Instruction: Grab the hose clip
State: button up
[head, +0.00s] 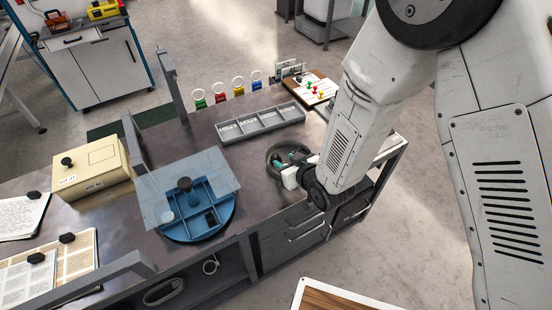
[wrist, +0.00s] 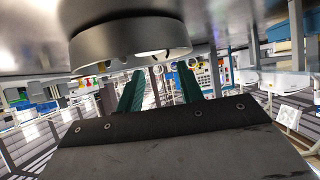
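I cannot make out the hose clip for sure in either view. My gripper (head: 288,163) is low over the right part of the dark bench, at a round dark dish (head: 271,151). My white wrist hides part of the dish and what may lie in it. In the wrist view the two green fingers of my gripper (wrist: 160,90) stand apart, with background showing between them and nothing seen held. A blue round divided tray (head: 228,213) stands left of my gripper, with a clear lid (head: 158,187) with a dark knob over it; small items lie inside.
A grey compartment tray (head: 262,126) lies behind my gripper, with several coloured ring-topped tags (head: 238,91) beyond it. A board with coloured pieces (head: 312,90) is at the back right. A yellow box (head: 92,172) and papers (head: 50,275) are at left. Grey posts (head: 170,82) rise from the bench.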

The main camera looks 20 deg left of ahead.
aim_at(277, 157)
jog(key=x, duration=0.5)
jog(key=shift+s, duration=0.1)
jog(key=c, duration=0.8)
jog(key=shift+o, duration=0.2)
jog(key=shift+r, duration=0.1)
